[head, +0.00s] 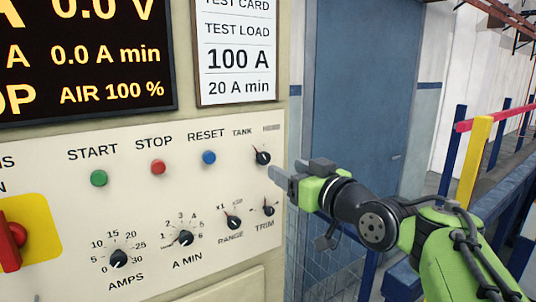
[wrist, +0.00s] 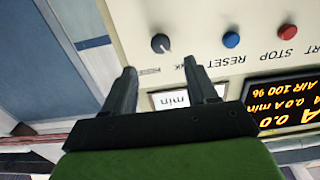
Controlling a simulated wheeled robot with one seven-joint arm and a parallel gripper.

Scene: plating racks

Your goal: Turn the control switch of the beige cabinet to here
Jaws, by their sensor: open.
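The beige cabinet (head: 130,215) fills the left of the head view. At the right of its panel is a small black switch knob (head: 262,157) beside the word TANK and a faint label (head: 271,128) too blurred to read. Its pale pointer mark is toward the upper left, on the TANK side. The same knob (wrist: 160,43) shows in the wrist view, where the panel is upside down. My gripper (head: 291,170) is open and empty at the panel's right edge, right of and slightly below the knob. In the wrist view its fingertips (wrist: 163,76) appear apart from the knob.
RANGE (head: 232,222) and TRIM (head: 268,208) knobs sit below. START, STOP and RESET buttons (head: 208,157) are to the left. A red switch on a yellow plate (head: 40,225) is at far left. A blue door (head: 365,90) and railing (head: 480,150) stand right.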

